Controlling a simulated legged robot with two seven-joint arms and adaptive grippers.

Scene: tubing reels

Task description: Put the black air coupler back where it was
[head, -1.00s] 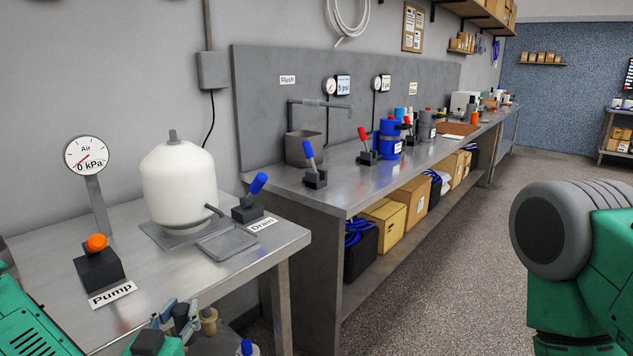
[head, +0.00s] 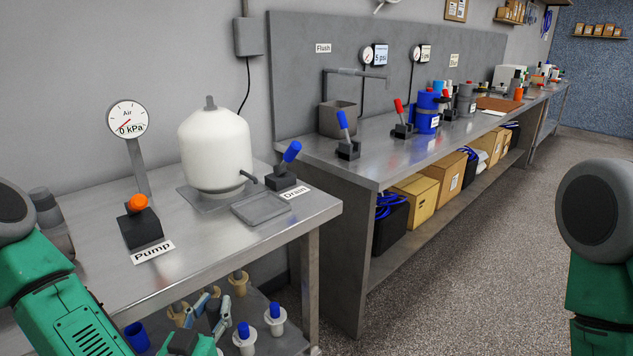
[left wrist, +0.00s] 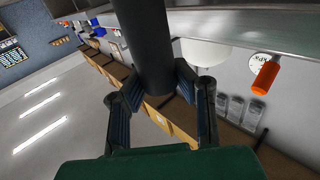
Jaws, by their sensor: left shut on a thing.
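The black air coupler (left wrist: 146,45) shows in the left wrist view as a dark cylinder between the fingers of my left gripper (left wrist: 156,88), which is shut on it. Its upper end runs out of the picture. In the head view my left gripper (head: 207,306) is low at the left, in front of the pump table's lower shelf. I cannot make out the coupler there. My right gripper is out of view; only part of the right arm shows at the right edge.
The pump table (head: 225,250) carries a white tank (head: 213,150), an orange-knobbed pump switch (head: 140,222) and a drain tray (head: 262,207). Below are blue-capped pieces (head: 274,318), tan-based pegs (head: 239,284) and a blue cup (head: 137,336), close to the gripper. The floor (head: 450,270) at right is clear.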

